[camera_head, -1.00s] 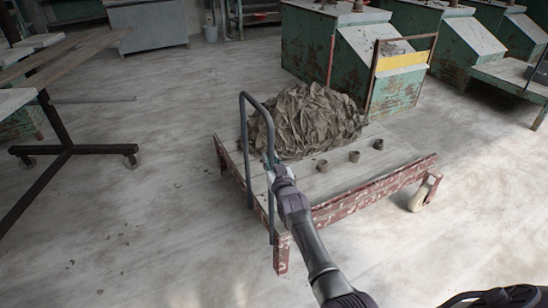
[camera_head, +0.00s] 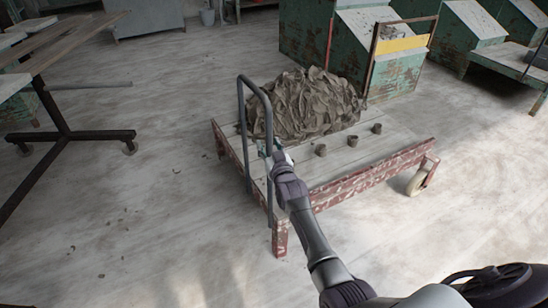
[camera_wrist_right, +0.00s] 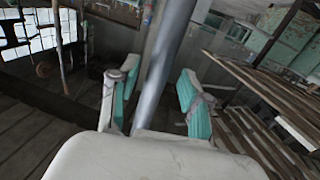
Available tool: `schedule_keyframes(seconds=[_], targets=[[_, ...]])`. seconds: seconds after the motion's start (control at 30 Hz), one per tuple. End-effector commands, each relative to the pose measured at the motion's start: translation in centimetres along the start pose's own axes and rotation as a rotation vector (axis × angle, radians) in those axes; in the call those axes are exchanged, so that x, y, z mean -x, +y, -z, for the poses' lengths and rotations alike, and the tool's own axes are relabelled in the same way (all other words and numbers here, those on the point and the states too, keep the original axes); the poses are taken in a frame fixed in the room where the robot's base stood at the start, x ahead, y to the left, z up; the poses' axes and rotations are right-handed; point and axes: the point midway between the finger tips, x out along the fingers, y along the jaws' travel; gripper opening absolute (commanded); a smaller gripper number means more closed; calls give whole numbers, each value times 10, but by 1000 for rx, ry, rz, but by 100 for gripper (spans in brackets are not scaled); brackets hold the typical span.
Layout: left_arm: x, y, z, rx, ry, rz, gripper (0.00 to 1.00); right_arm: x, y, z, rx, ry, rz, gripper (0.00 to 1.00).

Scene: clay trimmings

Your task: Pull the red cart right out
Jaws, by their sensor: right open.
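The red cart (camera_head: 375,173), with chipped red edges and a pale plank deck, stands mid-view in the head view. Its grey tubular handle (camera_head: 241,112) rises at the cart's left end. My right gripper (camera_head: 270,152) is at the handle's near post. In the right wrist view, the handle's bar (camera_wrist_right: 166,62) runs up between the spread fingers of my right gripper (camera_wrist_right: 157,80), with a gap beside the right-hand finger. Contact with the left-hand finger is unclear. The forearm hides part of the cart's near edge. My left gripper is out of view.
A crumpled clay-coloured heap (camera_head: 310,105) and several small pots (camera_head: 321,150) sit on the deck. Green cabinets (camera_head: 360,65) stand behind the cart. A dark-legged table (camera_head: 65,135) stands left.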

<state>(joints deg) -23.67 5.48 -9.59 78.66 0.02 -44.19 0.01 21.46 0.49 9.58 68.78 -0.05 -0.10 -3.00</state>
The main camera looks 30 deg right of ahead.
Motion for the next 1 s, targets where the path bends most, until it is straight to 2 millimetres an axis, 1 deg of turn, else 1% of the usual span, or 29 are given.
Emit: schedule_keyframes(seconds=[0.17,0.3,0.4,0.5,0.6,0.7,1.0], targets=[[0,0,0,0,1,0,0,33,0,-2,0,-2,0,47],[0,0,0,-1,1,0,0,64,-1,-1,-1,-2,1,47],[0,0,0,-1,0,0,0,82,-1,-1,0,-1,1,47],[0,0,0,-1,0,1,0,97,-1,-1,-1,-2,2,47],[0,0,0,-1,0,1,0,105,-2,-1,-1,-2,2,47],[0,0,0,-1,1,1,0,109,-2,0,-1,-1,2,47],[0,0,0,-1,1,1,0,109,-2,0,-1,-1,2,47]])
